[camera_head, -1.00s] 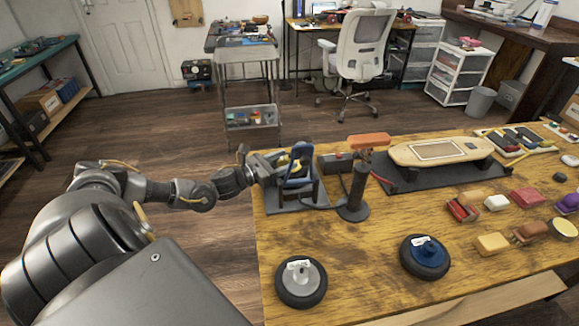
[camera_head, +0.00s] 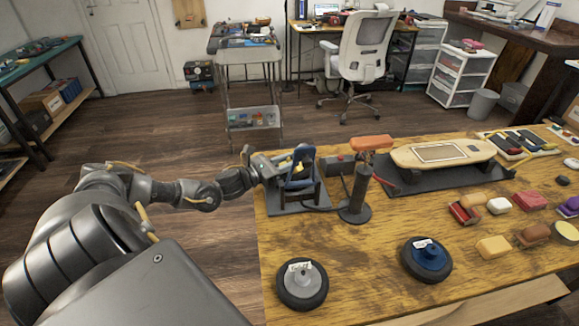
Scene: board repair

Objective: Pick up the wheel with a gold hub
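Two black wheels lie flat on the wooden table: one with a grey hub (camera_head: 303,285) and one with a blue hub (camera_head: 427,259). Each hub has a small white label. I do not make out a wheel with a gold hub on the table. My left gripper (camera_head: 283,166) reaches in from the left at the table's far left corner, at a dark stand (camera_head: 298,200) with a blue upright part (camera_head: 301,172). A small yellow patch shows by the fingers; I cannot tell what it is, nor whether the fingers are open or shut. My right gripper is out of view.
A black post (camera_head: 356,195) with an orange top stands right of the gripper. A skateboard deck (camera_head: 412,153) rests on a dark mat behind. Several coloured blocks, including a yellow one (camera_head: 493,247), lie at the right. The table middle around the wheels is clear.

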